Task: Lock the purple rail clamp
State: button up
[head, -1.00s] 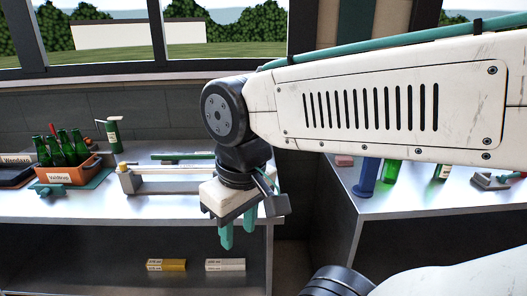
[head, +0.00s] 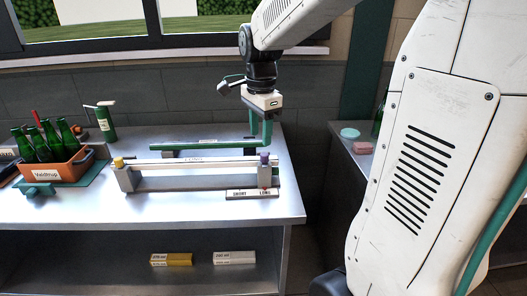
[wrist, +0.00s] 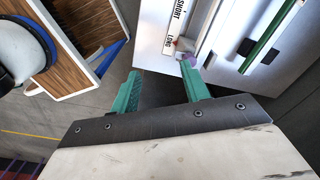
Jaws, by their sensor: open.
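The purple rail clamp (head: 264,157) sits at the right end of a rail fixture (head: 190,182) on the steel bench, above a plate marked SHORT and LONG (head: 251,194). In the wrist view the purple clamp (wrist: 190,56) shows small beside the tip of the right finger, which partly covers it. My gripper (head: 258,143) points down with its green fingers apart, just above and behind the clamp in the head view. In the wrist view the open gripper (wrist: 160,73) has nothing between its fingers. I cannot tell whether a finger touches the clamp.
A yellow clamp (head: 118,162) is at the fixture's left end. A green bar (head: 185,146) lies behind it. An orange crate (head: 60,172) with green bottles stands left. Boxes (head: 234,258) lie on the lower shelf. Front bench space is clear.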

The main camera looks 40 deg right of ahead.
aim_at(264, 154)
jog(key=w+d+f+m, duration=0.2)
jog(key=w+d+m, duration=0.1)
jog(key=w+d+f+m, duration=0.1)
jog(key=w+d+m, duration=0.1)
jog(key=shift+w+d+f+m, duration=0.1)
jog(key=shift+d+f+m, duration=0.1)
jog(key=shift+f+m, duration=0.1)
notch_tip(264, 154, down, 7)
jog(key=shift+f, duration=0.15)
jog(key=c, duration=1)
